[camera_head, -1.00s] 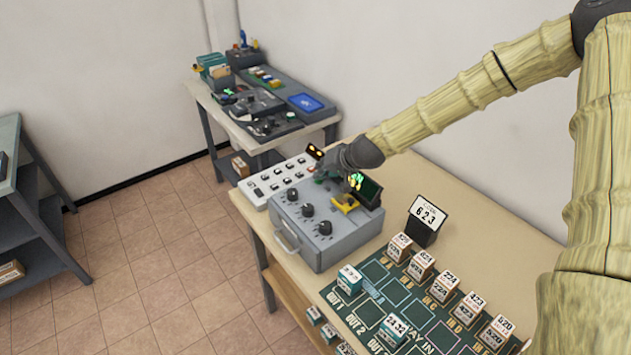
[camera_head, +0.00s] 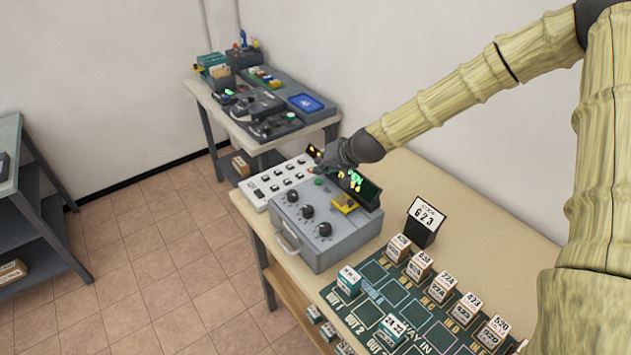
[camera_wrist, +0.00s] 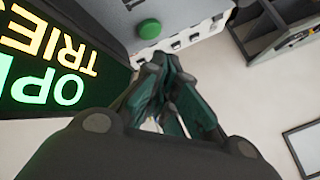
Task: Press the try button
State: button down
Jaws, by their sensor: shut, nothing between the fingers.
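A grey box (camera_head: 325,240) with a row of black knobs stands at the left end of the bench. A round green button (camera_head: 318,182) is on its top. In the wrist view the green button (camera_wrist: 149,28) is in the clear, beyond my fingertips and apart from them. Nothing readable labels it. My gripper (camera_head: 316,170) is shut and empty, just above and behind the button. Its closed dark fingers also show in the wrist view (camera_wrist: 165,75). A dark display (camera_head: 360,186) stands behind the box. In the wrist view, lettering on this display (camera_wrist: 60,70) starts "OP" and reads "TRIES".
A white panel with small black keys (camera_head: 279,183) adjoins the box on the left. A yellow piece (camera_head: 343,204) sits on the box's right side. A 623 sign (camera_head: 425,220) and a green mat (camera_head: 402,312) with numbered blocks lie to the right.

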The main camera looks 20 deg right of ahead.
aim_at(321, 179)
jog(key=shift+r+p, duration=1.2)
jog(key=shift+r, duration=0.9)
